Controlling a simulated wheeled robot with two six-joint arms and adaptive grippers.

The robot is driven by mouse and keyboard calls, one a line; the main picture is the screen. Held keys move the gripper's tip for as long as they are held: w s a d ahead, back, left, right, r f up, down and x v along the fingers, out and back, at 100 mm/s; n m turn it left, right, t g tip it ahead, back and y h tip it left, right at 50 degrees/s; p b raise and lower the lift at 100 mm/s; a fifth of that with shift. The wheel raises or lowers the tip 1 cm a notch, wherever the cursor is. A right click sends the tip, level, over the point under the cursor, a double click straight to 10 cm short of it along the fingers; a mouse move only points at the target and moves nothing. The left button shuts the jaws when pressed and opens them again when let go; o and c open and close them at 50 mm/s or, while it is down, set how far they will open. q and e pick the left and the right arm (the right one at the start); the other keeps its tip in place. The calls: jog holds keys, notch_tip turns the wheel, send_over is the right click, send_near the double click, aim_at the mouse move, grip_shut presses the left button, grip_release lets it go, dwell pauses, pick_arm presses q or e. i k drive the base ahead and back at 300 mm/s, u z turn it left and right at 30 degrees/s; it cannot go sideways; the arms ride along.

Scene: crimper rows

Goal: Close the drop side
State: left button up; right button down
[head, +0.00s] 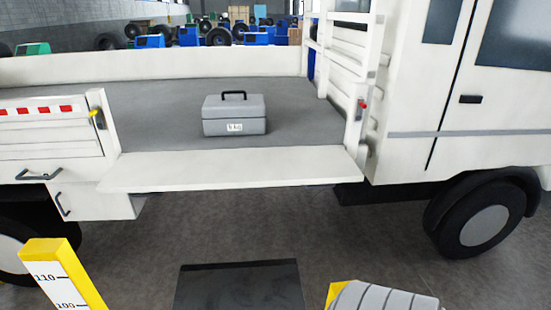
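A white truck with a flat grey load bed (170,105) stands across the head view. Its drop side (235,167) is folded down and out, roughly level with the bed floor. A post with a yellow latch (98,115) stands at the left end of the opening. A post with a red latch (362,108) stands at the right end, beside the cab. A grey case (234,115) with a black handle and a small white label sits on the bed behind the drop side. Neither of my grippers shows in this view.
A yellow post with a height scale (62,275) stands at the front left. A dark flat plate (240,287) lies on the floor in front of the truck. A grey ribbed object (385,296) is at the bottom edge. Grey floor (340,232) lies open below the drop side.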

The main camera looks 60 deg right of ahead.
aim_at(218, 169)
jog(key=k, duration=0.4)
jog(key=z, duration=0.85)
